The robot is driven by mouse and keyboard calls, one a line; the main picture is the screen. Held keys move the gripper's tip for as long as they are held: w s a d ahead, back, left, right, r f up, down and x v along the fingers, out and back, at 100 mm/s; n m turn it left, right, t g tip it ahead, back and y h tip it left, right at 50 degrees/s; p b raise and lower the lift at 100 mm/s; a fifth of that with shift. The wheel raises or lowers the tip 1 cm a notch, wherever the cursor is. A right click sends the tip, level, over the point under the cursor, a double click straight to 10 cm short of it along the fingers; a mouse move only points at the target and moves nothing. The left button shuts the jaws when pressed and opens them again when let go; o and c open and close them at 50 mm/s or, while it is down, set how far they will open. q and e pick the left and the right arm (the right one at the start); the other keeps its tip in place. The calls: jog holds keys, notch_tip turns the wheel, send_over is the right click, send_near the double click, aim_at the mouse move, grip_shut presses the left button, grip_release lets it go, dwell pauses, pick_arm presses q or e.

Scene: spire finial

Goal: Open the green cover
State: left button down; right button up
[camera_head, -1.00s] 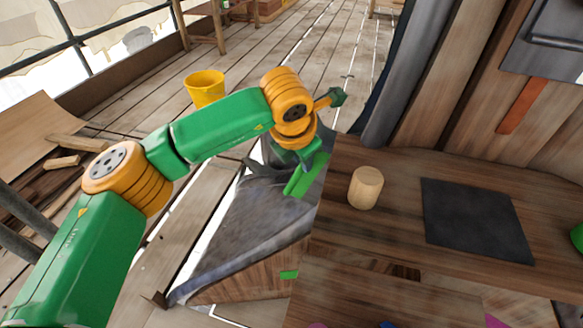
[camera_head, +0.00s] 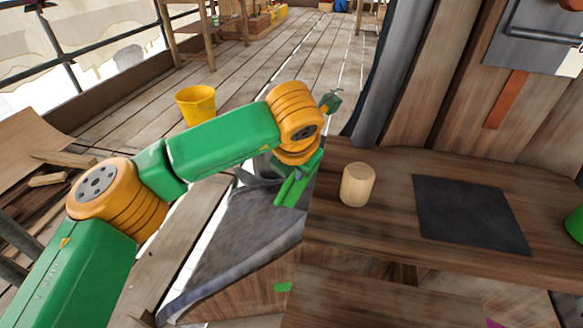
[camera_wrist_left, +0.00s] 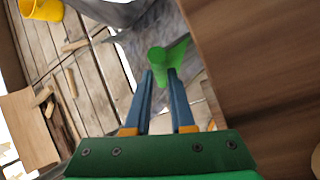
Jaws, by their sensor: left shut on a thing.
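My left gripper (camera_head: 290,178) reaches over the grey draped cloth (camera_head: 240,235) left of the wooden worktop. In the left wrist view, its two blue fingers (camera_wrist_left: 160,75) are shut on a bright green piece (camera_wrist_left: 158,57) with a round end. The green piece lies against the cloth, beside the worktop's edge. In the head view, narrow green parts show at the gripper, but the fingers partly hide where they meet. Whether this piece is the cover itself or a handle on it, I cannot tell. My right gripper is not in view.
On the worktop (camera_head: 390,235) stand a light wooden cylinder (camera_head: 357,186) and a flat dark square (camera_head: 468,213). A green object (camera_head: 575,226) sits at the right edge. A yellow bucket (camera_head: 196,105) stands on the plank floor.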

pick_arm(q)
jog(key=c, duration=0.9)
grip_release()
jog(key=shift+d+f, duration=0.1)
jog(key=shift+d, duration=0.1)
jog(key=shift+c, duration=0.2)
jog(key=shift+o, duration=0.9)
jog(key=shift+d, duration=0.2)
jog(key=shift+a, duration=0.15)
jog(key=v, duration=0.7)
